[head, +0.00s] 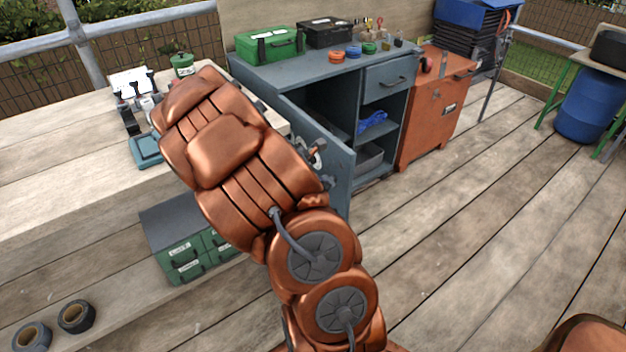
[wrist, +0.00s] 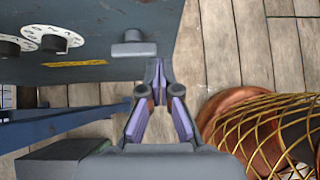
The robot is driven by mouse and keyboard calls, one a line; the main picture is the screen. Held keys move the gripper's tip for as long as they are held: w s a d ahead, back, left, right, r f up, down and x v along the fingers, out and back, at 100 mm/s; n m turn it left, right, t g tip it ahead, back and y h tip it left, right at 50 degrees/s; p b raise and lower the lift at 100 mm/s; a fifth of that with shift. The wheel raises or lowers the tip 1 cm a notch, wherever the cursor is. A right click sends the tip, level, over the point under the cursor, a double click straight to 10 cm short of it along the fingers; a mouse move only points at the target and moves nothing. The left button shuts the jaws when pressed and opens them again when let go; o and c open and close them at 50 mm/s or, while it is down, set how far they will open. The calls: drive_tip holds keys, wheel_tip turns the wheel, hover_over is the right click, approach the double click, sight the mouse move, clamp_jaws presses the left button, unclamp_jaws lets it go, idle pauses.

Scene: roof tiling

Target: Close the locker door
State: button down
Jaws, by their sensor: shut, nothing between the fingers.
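The blue-grey locker (head: 302,82) stands at the back centre in the head view. Its door (head: 341,181) hangs open toward me, leaving the shelves inside exposed. My arm covers part of the door. In the wrist view a blue-grey panel (wrist: 200,20), apparently the door, fills the top. It carries white dial-like discs, a yellow label and a grey block-like handle (wrist: 133,46). My gripper (wrist: 157,68) is shut and empty, its tips close to the panel's edge, just right of the handle. I cannot tell whether they touch. The gripper is hidden in the head view.
An orange cabinet (head: 432,112) stands right of the locker. A wooden bench (head: 60,190) is at left, with green drawers (head: 180,258) below it and tape rolls (head: 76,316) at lower left. The plank floor (head: 480,220) at right is clear. A blue barrel (head: 590,100) stands far right.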

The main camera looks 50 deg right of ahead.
sight(343, 181)
drive_tip(key=shift+s+d+f, duration=0.1)
drive_tip(key=shift+s+d, duration=0.15)
drive_tip(key=shift+d, duration=0.45)
drive_tip(key=shift+s+d, duration=0.2)
drive_tip(key=shift+d, duration=0.45)
drive_tip(key=shift+s+d+f, duration=0.1)
drive_tip(key=shift+s+d, duration=0.15)
drive_tip(key=shift+d, duration=0.45)
drive_tip(key=shift+d, duration=0.1)
